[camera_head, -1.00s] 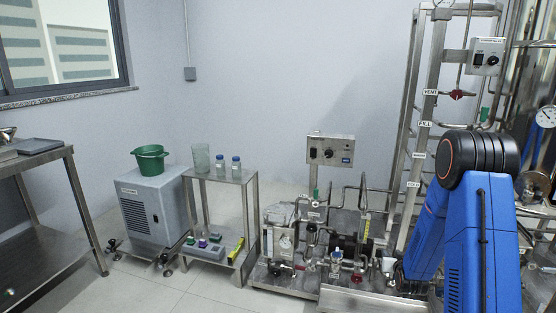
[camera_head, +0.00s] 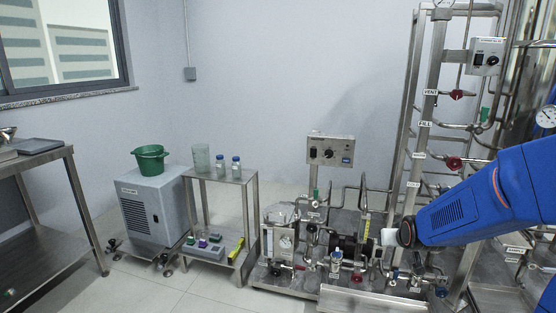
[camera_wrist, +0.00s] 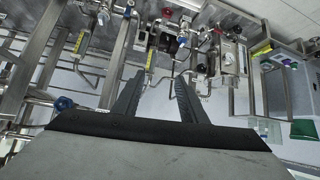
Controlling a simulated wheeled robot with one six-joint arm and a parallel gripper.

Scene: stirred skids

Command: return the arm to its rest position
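My arm comes in from the right edge in the head view as a blue link. Its dark end joint, with a pale part at the tip, is in front of the pump skid's right part. My gripper (camera_wrist: 158,78) shows in the wrist view as two dark fingers standing apart, with nothing between them. The fingers point toward pipes and fittings, and the wrist view appears upside down. In the head view the fingers cannot be made out.
The pipe rack (camera_head: 412,130) with labelled valves stands beside my arm. The pump skid (camera_head: 290,285) with its control box (camera_head: 330,150) is left of it. A steel stand (camera_head: 250,215), a grey cabinet (camera_head: 150,205) with a green bucket (camera_head: 150,158) and a bench (camera_head: 55,205) stand further left.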

